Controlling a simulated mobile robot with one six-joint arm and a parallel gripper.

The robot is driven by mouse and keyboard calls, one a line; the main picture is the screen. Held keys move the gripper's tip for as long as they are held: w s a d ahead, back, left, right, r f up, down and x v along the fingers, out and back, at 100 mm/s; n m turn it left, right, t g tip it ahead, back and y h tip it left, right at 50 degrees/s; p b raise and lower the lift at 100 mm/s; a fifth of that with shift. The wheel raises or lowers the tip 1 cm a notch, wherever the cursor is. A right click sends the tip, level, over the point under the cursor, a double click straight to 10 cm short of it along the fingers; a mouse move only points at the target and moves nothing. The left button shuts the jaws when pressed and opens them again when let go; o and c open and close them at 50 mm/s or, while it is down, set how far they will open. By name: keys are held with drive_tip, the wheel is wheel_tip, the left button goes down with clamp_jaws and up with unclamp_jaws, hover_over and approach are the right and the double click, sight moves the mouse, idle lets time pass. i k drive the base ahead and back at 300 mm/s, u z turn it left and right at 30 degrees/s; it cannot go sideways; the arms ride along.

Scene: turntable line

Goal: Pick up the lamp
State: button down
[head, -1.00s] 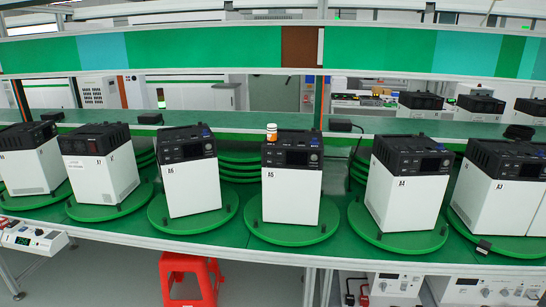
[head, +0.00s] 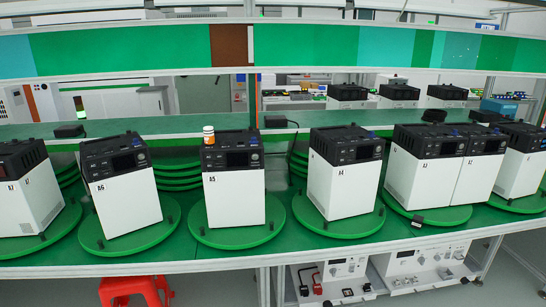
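I cannot make out anything that is clearly a lamp in the head view. That unit sits on a round green turntable (head: 236,238) at the left of centre. A small dark signal tower with a lit band (head: 80,107) shows far behind, at the left. My gripper is not in view.
Several similar units, such as A4 (head: 340,185) and A6 (head: 120,200), stand on turntables along the green bench (head: 178,215). Dark adapters (head: 70,131) lie on the back ledge. A red stool (head: 135,290) and white power supplies (head: 420,268) are below.

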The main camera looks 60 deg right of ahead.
sight(209, 136)
drive_tip(key=u, duration=1)
drive_tip(key=k, duration=0.1)
drive_tip(key=z, duration=2.3)
drive_tip(key=k, duration=0.95)
drive_tip(key=u, duration=0.15)
drive_tip(key=i, duration=0.65)
